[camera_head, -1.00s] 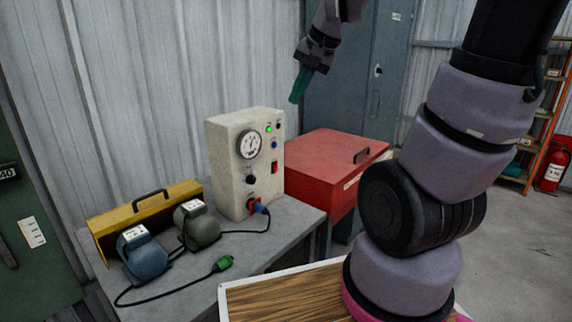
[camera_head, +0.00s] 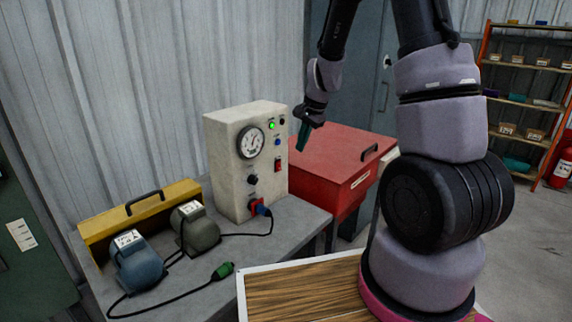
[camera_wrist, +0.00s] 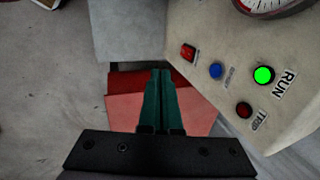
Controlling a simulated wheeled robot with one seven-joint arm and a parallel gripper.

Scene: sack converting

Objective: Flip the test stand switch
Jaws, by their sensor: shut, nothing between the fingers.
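The test stand (camera_head: 229,165) is a cream box with a round gauge (camera_head: 251,142), standing on the grey bench. Its red rocker switch (camera_head: 278,165) is on the front face, below a blue button and a lit green lamp (camera_head: 271,125). The wrist view shows the switch (camera_wrist: 188,52) at upper centre, beside the blue button (camera_wrist: 216,70) and the green RUN lamp (camera_wrist: 263,75). My gripper (camera_head: 301,149) has green fingers, shut and empty, pointing down just right of the panel and apart from the switch. Its fingers (camera_wrist: 161,73) also show in the wrist view.
A red chest (camera_head: 338,165) stands right of the stand, beneath my gripper. A blue motor (camera_head: 138,262), a grey motor (camera_head: 196,229) and a yellow case (camera_head: 141,215) lie left on the bench (camera_head: 262,251). A black cable with a green plug (camera_head: 223,270) runs along it.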

